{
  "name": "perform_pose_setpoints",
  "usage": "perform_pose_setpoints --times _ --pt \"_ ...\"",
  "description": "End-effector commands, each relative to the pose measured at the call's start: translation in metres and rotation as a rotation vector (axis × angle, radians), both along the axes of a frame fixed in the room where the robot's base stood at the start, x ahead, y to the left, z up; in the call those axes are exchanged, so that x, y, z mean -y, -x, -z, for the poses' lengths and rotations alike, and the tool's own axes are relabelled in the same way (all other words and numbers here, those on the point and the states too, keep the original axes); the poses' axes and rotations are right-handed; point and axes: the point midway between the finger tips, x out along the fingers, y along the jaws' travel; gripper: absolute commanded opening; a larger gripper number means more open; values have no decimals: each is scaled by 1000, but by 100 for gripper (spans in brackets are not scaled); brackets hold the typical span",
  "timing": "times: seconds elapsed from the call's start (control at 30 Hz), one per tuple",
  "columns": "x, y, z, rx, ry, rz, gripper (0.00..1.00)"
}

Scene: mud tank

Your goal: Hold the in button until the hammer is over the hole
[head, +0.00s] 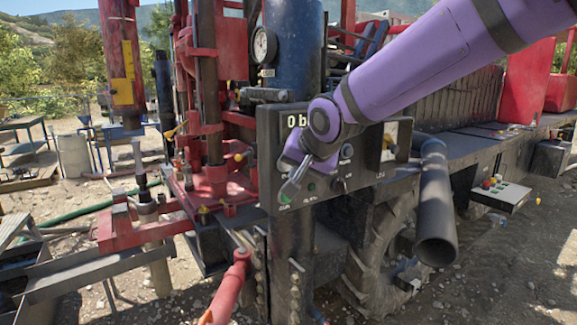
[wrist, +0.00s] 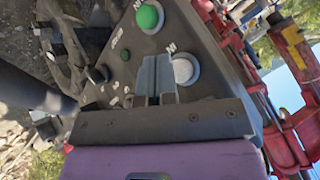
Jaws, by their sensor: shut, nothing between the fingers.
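The dark control panel (head: 345,165) is on the rig, with my gripper (head: 289,190) in front of its lower left part. In the wrist view my gripper (wrist: 157,72) is shut and empty, its fingertips close to the panel face. A pale round button (wrist: 185,70) is just right of the fingers, with a label that looks like "IN"; I cannot tell whether they touch it. A green button (wrist: 148,17) is beyond the fingertips. A red cylinder with a yellow strip (head: 122,60), apparently the hammer, hangs upper left. An upright pipe (head: 158,265) stands below and right of it; the hole is not clearly visible.
A wide dark pipe (head: 436,205) juts out right of the panel. A small button box (head: 500,193) is far right. A pressure gauge (head: 263,46) is above the panel. Gravel ground is open at lower right.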

Motion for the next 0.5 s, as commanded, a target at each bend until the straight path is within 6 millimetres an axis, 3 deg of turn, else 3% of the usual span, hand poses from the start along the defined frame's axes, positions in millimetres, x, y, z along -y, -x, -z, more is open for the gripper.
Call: perform_pose_setpoints --times 0.17,0.5 --pt "1 1 0 0 0 0 0" --pt "16 23 -1 0 -1 1 0"
